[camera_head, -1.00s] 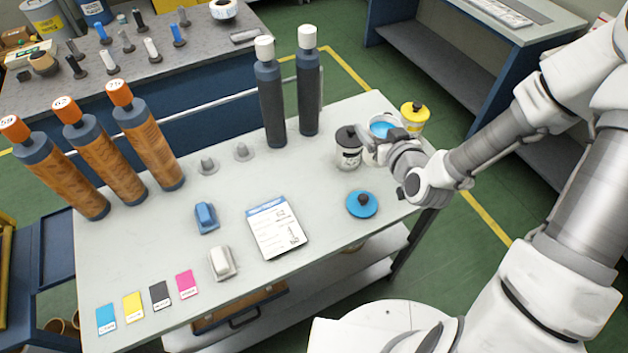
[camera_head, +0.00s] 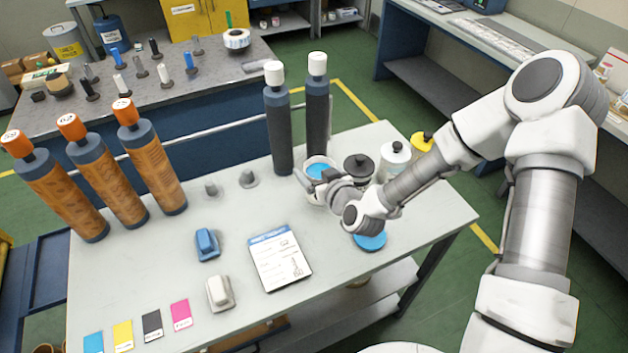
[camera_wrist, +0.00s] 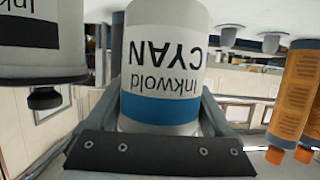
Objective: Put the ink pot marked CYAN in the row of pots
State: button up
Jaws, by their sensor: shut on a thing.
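The CYAN pot (camera_head: 316,190) is white and open-topped, with blue ink showing inside. My gripper (camera_head: 322,178) is shut around it, at the left end of the row, beside the pot with the black lid (camera_head: 359,169). In the wrist view the picture is upside down: the pot marked CYAN (camera_wrist: 165,55), with a blue band, sits between the fingers of my gripper (camera_wrist: 160,108). The row also has a white-lidded pot (camera_head: 395,158) and a yellow pot (camera_head: 421,144).
A blue lid (camera_head: 370,242) lies in front of the row on the table (camera_head: 330,262), partly behind my arm. Two dark cylinders (camera_head: 278,130) stand close behind the CYAN pot. A clipboard sheet (camera_head: 281,258) lies at front left. Two grey cones (camera_head: 248,179) stand to the left.

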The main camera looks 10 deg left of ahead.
jog(key=shift+w+a+f, duration=0.1)
jog(key=shift+f, duration=1.95)
jog(key=shift+f, duration=0.1)
jog(key=shift+f, duration=0.15)
jog(key=o, duration=1.5)
jog(key=shift+o, duration=0.2)
jog(key=shift+r, duration=0.25)
jog(key=p+v, duration=0.2)
jog(key=v, duration=1)
jog(key=shift+p, duration=0.35)
